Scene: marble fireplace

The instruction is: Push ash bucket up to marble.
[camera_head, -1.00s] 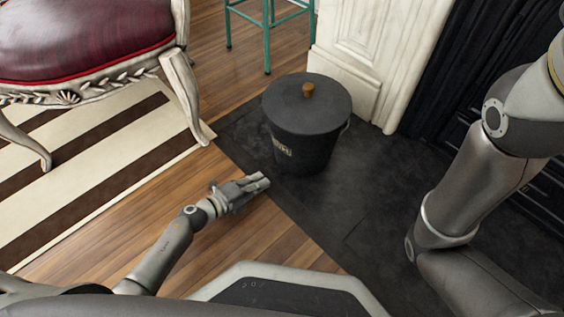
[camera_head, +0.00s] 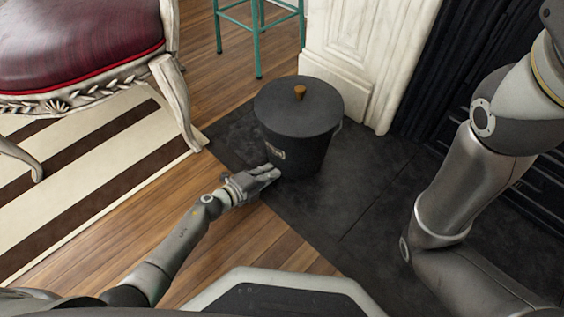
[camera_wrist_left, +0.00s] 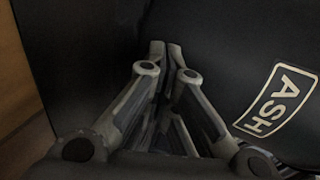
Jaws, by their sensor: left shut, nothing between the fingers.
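The ash bucket (camera_head: 297,125) is dark grey with a flat lid and a wooden knob. It stands upright on the dark hearth slab, a short gap from the white marble (camera_head: 350,65) of the fireplace surround behind it. My left gripper (camera_head: 276,174) is shut and empty, low at the bucket's near left side. In the left wrist view the shut fingers (camera_wrist_left: 166,48) are right at the bucket's wall (camera_wrist_left: 235,60), beside its ASH label (camera_wrist_left: 277,101). I cannot tell for certain whether they touch. My right arm shows at the right, but its gripper is out of view.
A carved chair with a dark red seat (camera_head: 75,40) stands at the upper left on a striped rug (camera_head: 95,175). A teal stool (camera_head: 258,40) stands behind the bucket. The black firebox is at the right. The hearth slab (camera_head: 370,190) is bare right of the bucket.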

